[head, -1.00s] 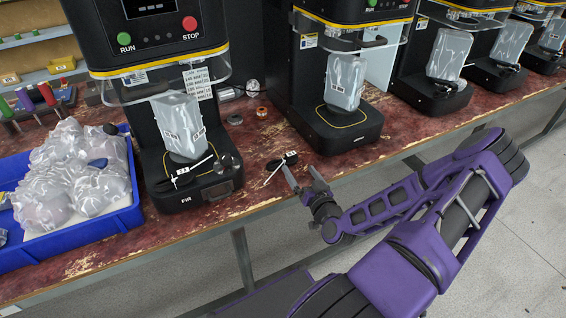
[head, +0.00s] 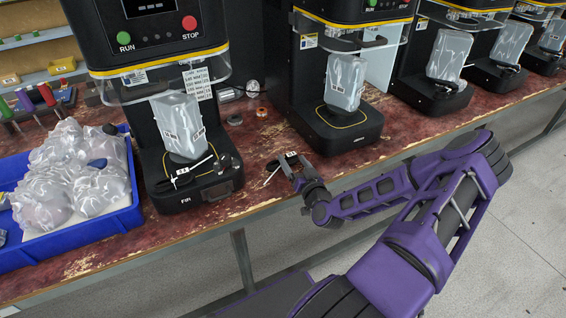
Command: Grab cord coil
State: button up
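A black cord coil (head: 289,157) with a small white tag lies on the worn red bench top between the first and second machines. Its pale cord end (head: 270,178) trails toward the front left. My gripper (head: 295,166) is at the coil, coming from the front edge of the bench. Its two fingers stand apart and hide part of the coil. I cannot tell whether they touch it. A similar black coil (head: 184,178) with a white tag and pale cord lies on the base of the first machine.
A blue tray (head: 75,243) of clear bagged items stands at the left. Black seamer machines (head: 333,125) line the back, each with a wrapped packet. A small orange-brown ring (head: 262,112) lies behind the coil. The bench front edge runs just under my gripper.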

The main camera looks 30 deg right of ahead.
jog(key=shift+s+f, duration=0.1)
jog(key=c, duration=0.6)
jog(key=shift+c, duration=0.2)
